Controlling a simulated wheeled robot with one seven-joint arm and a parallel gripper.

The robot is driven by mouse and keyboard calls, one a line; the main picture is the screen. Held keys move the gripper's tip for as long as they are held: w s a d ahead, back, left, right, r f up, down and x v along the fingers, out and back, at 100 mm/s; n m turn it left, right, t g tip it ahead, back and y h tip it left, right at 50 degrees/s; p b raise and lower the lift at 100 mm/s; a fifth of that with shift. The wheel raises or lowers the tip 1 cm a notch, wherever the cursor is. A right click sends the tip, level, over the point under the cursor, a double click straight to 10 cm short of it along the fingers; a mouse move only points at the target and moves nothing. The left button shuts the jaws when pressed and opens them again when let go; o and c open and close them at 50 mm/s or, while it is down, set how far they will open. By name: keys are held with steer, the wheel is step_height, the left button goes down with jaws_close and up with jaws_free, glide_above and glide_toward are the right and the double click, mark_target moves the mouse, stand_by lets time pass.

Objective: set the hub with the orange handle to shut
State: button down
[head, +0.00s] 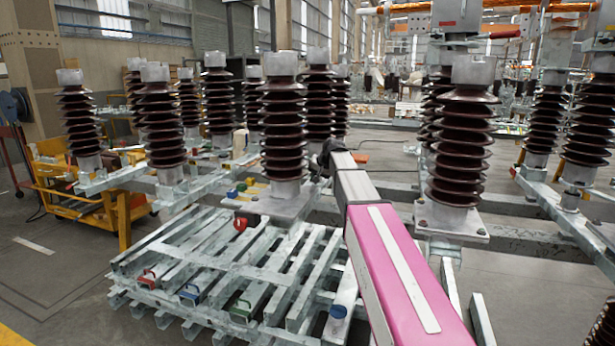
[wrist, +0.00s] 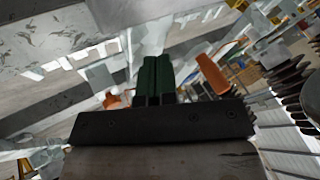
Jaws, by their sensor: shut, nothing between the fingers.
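In the wrist view an orange handle (wrist: 212,73), a flat tilted bar, shows just right of my gripper's fingers. The hub that it sits on is mostly hidden, and I cannot tell how the handle is set. A rounder orange piece (wrist: 113,99) shows left of the fingers, partly behind the gripper body. My gripper (wrist: 156,70) is shut and empty, its dark green fingers together; a gap appears between them and the orange handle. In the head view my gripper (head: 326,152) is a small dark shape at the arm's far end, beside the brown insulators.
Brown ribbed insulators (head: 283,130) stand close left of my arm, with another (head: 459,150) to the right. A slatted metal frame (head: 215,265) carries a red knob (head: 240,224), a blue knob (head: 338,311) and small coloured handles. A yellow cart (head: 85,190) stands left. Floor is open front left.

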steer(key=s+d, duration=0.4)
steer(key=s, duration=0.1)
step_height(320, 180, down, 9)
steer(key=s+d+m+t+y, duration=0.15)
steer(key=m+y, duration=0.75)
steer(key=m, duration=1)
steer(key=w+d+r+m+t+y, duration=0.1)
steer(key=w+d+r+m+y, duration=0.2)
steer(key=r, duration=0.4)
steer(key=shift+h, duration=0.4)
steer(key=x, duration=0.4)
steer(key=w+x, duration=0.1)
steer(key=x, duration=0.7)
steer(key=shift+w, duration=0.3)
steer(key=shift+w+a, duration=0.25)
steer(key=shift+a, duration=0.3)
